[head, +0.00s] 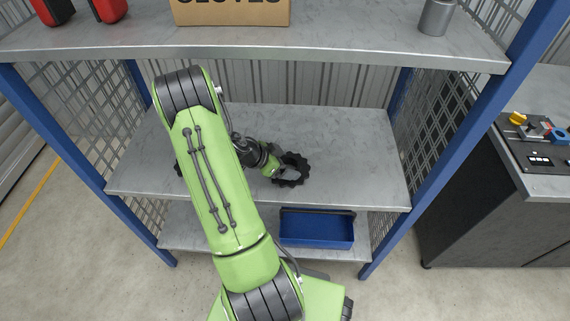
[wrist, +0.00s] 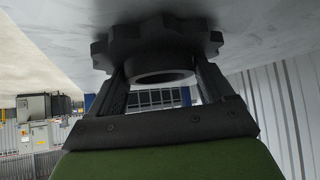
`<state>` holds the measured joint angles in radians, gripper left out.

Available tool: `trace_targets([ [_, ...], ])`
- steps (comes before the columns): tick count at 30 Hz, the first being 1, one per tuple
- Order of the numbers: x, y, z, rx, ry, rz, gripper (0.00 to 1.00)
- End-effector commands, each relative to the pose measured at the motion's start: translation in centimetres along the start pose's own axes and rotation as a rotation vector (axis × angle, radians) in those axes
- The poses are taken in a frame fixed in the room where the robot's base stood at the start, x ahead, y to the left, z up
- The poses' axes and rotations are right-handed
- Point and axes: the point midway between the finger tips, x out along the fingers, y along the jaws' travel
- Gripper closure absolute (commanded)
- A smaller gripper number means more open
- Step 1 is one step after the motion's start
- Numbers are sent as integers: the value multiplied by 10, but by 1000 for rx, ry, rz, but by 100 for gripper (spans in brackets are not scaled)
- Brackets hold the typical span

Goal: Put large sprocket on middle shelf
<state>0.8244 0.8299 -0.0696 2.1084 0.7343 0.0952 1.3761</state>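The large sprocket (head: 300,165) is a black toothed ring on the middle shelf (head: 350,150), right of my arm. It also shows at the top of the wrist view (wrist: 155,38), close against the grey shelf surface, its round hub facing the camera. My gripper (head: 281,172) reaches it from the left in the head view. In the wrist view its two fingers (wrist: 160,72) flank the hub and appear to press on it. I cannot tell whether the sprocket rests fully on the shelf or is slightly raised.
A dark piece (head: 178,168) on the shelf is mostly hidden by my arm. The top shelf (head: 350,40) holds a cardboard box (head: 232,12), a grey cup (head: 437,17) and red items (head: 54,11). A blue bin (head: 317,229) sits on the lower shelf. Blue posts (head: 440,150) bound the rack.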

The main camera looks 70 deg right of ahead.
Motion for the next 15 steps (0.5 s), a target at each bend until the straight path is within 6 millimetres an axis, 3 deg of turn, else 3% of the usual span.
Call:
trace_targets([
  [3, 0, 0, -1, 0, 0, 0, 2],
  [12, -2, 0, -2, 0, 0, 0, 2],
  [15, -17, -1, -4, -1, 0, -4, 2],
])
